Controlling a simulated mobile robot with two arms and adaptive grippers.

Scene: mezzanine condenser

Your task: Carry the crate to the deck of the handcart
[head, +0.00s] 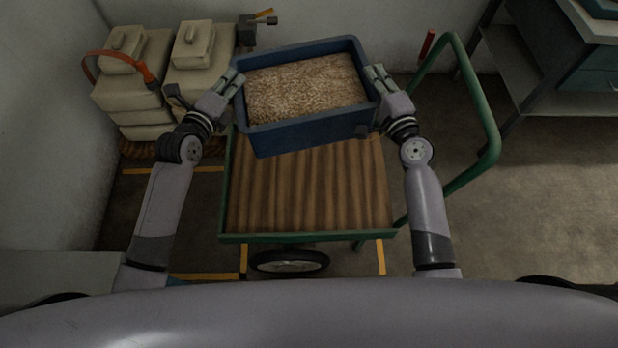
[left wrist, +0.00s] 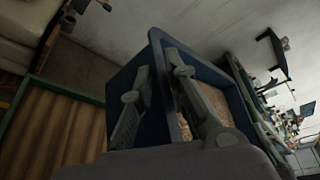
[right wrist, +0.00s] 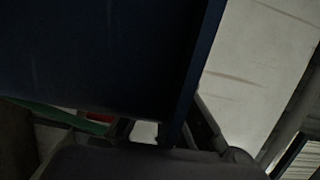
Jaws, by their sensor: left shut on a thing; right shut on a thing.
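A blue crate (head: 305,136) filled with tan grainy material is held between my two grippers over the far part of the handcart's wooden deck (head: 308,195). My left gripper (head: 234,82) is shut on the crate's left wall, and my right gripper (head: 378,80) is shut on its right wall. The crate looks slightly turned, its right side further back. In the left wrist view the fingers straddle the wall of the crate (left wrist: 152,110). The right wrist view shows the crate's dark outer side (right wrist: 100,50). Whether its underside touches the deck cannot be told.
The handcart's green handle (head: 487,120) rises at the right, near my right arm. Stacked beige containers (head: 135,85) with an orange strap stand at the back left. A wall is close behind. A shelf bench (head: 545,70) stands at the right. The near deck is clear.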

